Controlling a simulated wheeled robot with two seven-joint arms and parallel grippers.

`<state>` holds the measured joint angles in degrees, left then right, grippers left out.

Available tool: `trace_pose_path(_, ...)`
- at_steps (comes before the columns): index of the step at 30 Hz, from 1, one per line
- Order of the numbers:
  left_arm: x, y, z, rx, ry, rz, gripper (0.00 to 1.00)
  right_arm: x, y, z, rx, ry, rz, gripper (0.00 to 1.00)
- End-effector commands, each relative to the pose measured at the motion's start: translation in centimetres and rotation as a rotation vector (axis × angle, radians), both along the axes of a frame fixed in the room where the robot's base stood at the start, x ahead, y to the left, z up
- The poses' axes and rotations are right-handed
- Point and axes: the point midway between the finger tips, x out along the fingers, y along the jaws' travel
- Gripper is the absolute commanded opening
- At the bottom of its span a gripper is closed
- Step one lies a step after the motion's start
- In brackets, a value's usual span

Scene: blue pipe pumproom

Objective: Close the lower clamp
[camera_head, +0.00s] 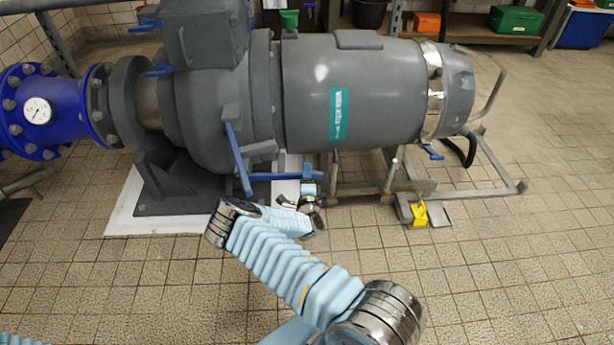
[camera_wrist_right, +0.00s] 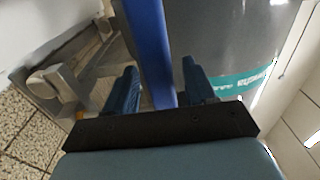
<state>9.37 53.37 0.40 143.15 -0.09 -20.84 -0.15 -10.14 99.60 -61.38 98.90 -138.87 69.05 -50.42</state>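The big grey pump (camera_head: 345,95) fills the middle of the head view. Below its housing, one blue lever (camera_head: 237,160) slants down and another blue bar (camera_head: 275,176) lies nearly level; I cannot tell for sure which belongs to the lower clamp. My right gripper (camera_head: 309,186) is small and partly hidden at the bar's right end. In the right wrist view, my right gripper (camera_wrist_right: 162,88) has its two dark blue fingers apart. A blue bar (camera_wrist_right: 150,45) passes between them, with a gap visible on either side. My left gripper is out of view.
A blue flanged pipe (camera_head: 60,110) with a white gauge (camera_head: 37,111) is at the left. A metal frame (camera_head: 460,197) with a yellow block (camera_head: 419,213) stands under the motor. The tiled floor (camera_head: 520,270) is clear at the right.

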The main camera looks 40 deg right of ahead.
Motion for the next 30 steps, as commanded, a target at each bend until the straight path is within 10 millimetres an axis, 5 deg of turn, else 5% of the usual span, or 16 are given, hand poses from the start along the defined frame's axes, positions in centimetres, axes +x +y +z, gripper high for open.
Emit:
trace_pose_path(11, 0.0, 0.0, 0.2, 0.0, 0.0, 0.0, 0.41, -0.9, 0.6, 0.0, 0.0, 0.003, -0.001, 0.54)
trace_pose_path(24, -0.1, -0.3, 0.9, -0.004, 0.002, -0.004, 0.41, -8.7, 6.6, 0.0, -0.001, 0.003, 0.001, 0.54)
trace_pose_path(30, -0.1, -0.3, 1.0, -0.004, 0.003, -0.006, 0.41, -10.7, 8.1, 0.0, 0.0, 0.0, 0.001, 0.54)
